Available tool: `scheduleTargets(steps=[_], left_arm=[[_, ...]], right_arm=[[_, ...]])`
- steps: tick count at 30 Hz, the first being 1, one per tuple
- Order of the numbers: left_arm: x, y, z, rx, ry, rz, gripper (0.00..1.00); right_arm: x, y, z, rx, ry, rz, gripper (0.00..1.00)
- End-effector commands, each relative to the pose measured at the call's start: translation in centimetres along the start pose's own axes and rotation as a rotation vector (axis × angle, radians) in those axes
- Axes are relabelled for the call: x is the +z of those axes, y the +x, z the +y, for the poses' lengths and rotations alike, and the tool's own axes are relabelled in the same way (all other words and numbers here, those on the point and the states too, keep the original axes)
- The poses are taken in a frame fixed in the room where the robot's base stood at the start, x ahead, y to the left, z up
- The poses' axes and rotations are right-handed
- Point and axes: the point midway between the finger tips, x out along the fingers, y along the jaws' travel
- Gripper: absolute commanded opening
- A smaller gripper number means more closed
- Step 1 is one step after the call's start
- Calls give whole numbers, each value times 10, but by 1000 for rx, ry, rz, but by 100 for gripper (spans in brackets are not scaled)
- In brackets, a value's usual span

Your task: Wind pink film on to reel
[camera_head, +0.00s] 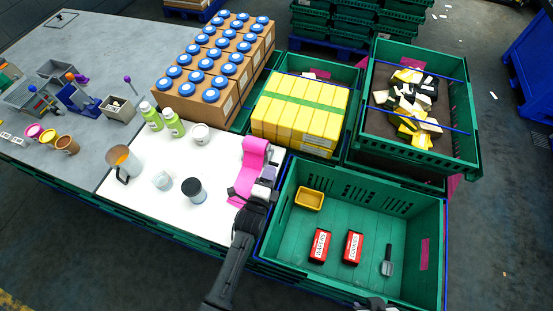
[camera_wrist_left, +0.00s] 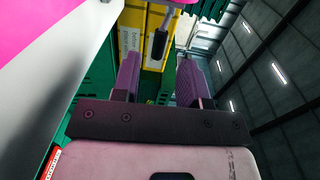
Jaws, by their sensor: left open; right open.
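The pink film (camera_head: 255,153) lies as a bright strip at the right edge of the white table, running down beside my left gripper. In the left wrist view a pink surface (camera_wrist_left: 25,22) fills the upper left corner. My left gripper (camera_head: 268,174) is just right of the film; in its wrist view the two fingers (camera_wrist_left: 160,80) are apart. A dark rod with a thick end (camera_wrist_left: 160,43) shows beyond the fingers, not clasped; I cannot tell what it belongs to. No reel is clearly distinguishable. My right gripper (camera_head: 376,303) is only partly visible at the bottom edge.
A green crate (camera_head: 437,215) at lower right holds red boxes (camera_head: 319,245), a yellow tray (camera_head: 309,199) and a scoop (camera_head: 387,262). Yellow boxes (camera_head: 300,110) stand behind the film. A jug (camera_head: 124,163), a dark-topped jar (camera_head: 193,190) and green bottles (camera_head: 152,117) occupy the white table.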

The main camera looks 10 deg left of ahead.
Motion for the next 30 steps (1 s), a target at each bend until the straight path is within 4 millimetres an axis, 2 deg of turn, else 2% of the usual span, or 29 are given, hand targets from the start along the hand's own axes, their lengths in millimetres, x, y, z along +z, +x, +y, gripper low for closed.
scheduleTargets(steps=[1,6,12,18,27,30], left_arm=[[0,11,0,-1,-1,0,40],[0,37,0,0,-2,0,40],[0,58,0,0,-1,0,40],[0,66,0,1,-2,0,40],[0,67,0,1,-2,0,40],[0,67,0,1,-2,0,32]], right_arm=[[0,1,0,1,-1,0,43],[1,4,0,2,-2,0,43],[2,6,0,1,-2,0,43],[2,6,0,1,-1,0,43],[2,6,-1,-1,2,1,43],[2,6,-1,-2,3,1,43]])
